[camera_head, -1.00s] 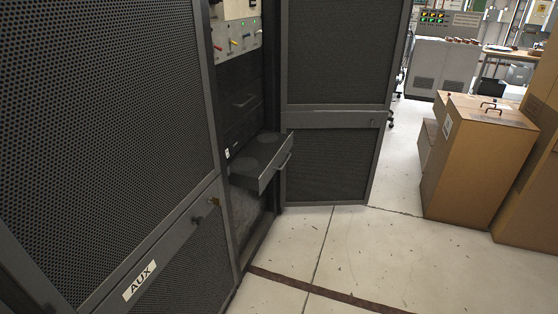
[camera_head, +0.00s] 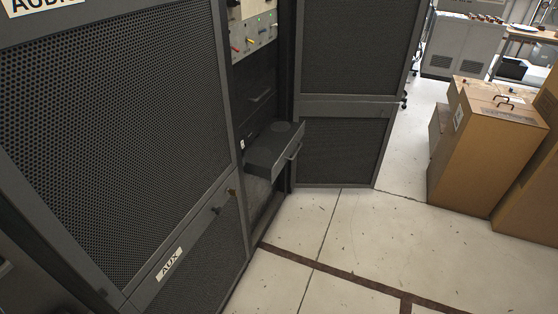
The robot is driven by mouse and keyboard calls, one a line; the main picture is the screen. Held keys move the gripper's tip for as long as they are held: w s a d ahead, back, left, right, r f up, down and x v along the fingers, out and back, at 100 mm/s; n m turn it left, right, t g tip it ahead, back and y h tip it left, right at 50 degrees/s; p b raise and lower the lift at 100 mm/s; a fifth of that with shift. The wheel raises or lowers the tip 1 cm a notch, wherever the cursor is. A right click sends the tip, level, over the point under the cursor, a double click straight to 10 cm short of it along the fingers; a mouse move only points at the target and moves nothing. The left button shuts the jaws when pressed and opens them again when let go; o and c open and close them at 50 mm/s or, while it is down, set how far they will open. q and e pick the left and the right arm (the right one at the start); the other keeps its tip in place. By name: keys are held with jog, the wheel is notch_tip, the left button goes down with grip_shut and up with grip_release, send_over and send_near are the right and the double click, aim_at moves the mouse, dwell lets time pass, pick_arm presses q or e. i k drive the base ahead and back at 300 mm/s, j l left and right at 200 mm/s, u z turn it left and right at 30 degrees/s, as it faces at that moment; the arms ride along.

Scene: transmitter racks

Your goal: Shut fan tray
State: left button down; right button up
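The fan tray (camera_head: 271,152) is a dark grey drawer with round fan shapes on its top. It is pulled out of the open rack, low in the bay, and sticks out toward the right. A bar handle (camera_head: 294,151) runs along its front. Its left part is partly hidden behind the near rack's edge. Neither of my grippers shows in the head view.
An open mesh rack door (camera_head: 342,150) stands just right of the tray. Cardboard boxes (camera_head: 487,150) stand at the right. The pale tiled floor (camera_head: 345,235) in front is clear.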

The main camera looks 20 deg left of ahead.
aim_at(266, 156)
jog(key=i+l, duration=0.1)
jog(key=i, duration=0.3)
jog(key=i+l+u, duration=0.1)
jog(key=i, duration=0.3)
jog(key=i+l, duration=0.15)
jog(key=i, duration=0.3)
